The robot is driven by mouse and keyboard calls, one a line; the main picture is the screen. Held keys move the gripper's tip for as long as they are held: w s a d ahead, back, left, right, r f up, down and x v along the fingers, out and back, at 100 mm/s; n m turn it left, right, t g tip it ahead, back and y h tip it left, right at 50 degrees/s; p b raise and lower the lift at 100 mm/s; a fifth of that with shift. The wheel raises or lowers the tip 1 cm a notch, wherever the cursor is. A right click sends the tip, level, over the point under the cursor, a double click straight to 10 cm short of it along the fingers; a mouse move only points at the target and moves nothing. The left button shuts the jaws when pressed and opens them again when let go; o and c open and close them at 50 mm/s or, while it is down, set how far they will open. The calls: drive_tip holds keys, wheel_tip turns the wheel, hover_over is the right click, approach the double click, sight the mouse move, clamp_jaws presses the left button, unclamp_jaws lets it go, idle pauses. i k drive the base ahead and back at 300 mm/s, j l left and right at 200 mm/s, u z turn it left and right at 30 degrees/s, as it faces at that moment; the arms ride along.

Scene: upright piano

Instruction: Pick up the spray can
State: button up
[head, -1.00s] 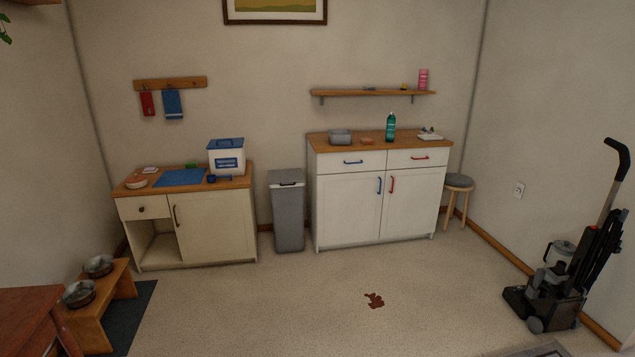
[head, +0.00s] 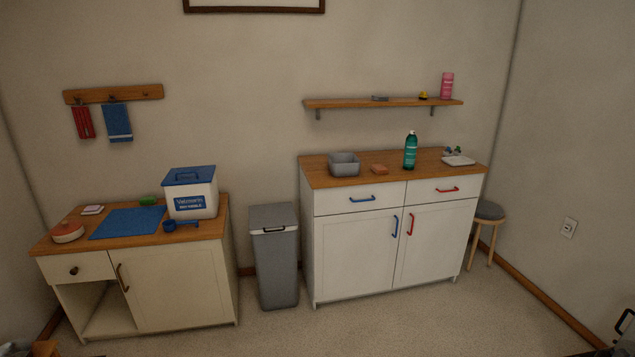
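Two things could be the spray can, and I cannot tell for sure which one is. A pink cylindrical can (head: 446,86) stands upright near the right end of the wall shelf (head: 345,104). Both stand free, with nothing holding them. My gripper is not in view.
A grey bowl (head: 344,164), an orange block (head: 379,169) and a white tray (head: 459,160) share the right counter. A grey bin (head: 274,257) stands between the cabinets; a stool (head: 489,212) stands right. The left cabinet (head: 181,284) holds a white box (head: 191,200). Floor before the right cabinet is clear.

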sight(411, 144)
drive_tip(key=i, duration=1.85)
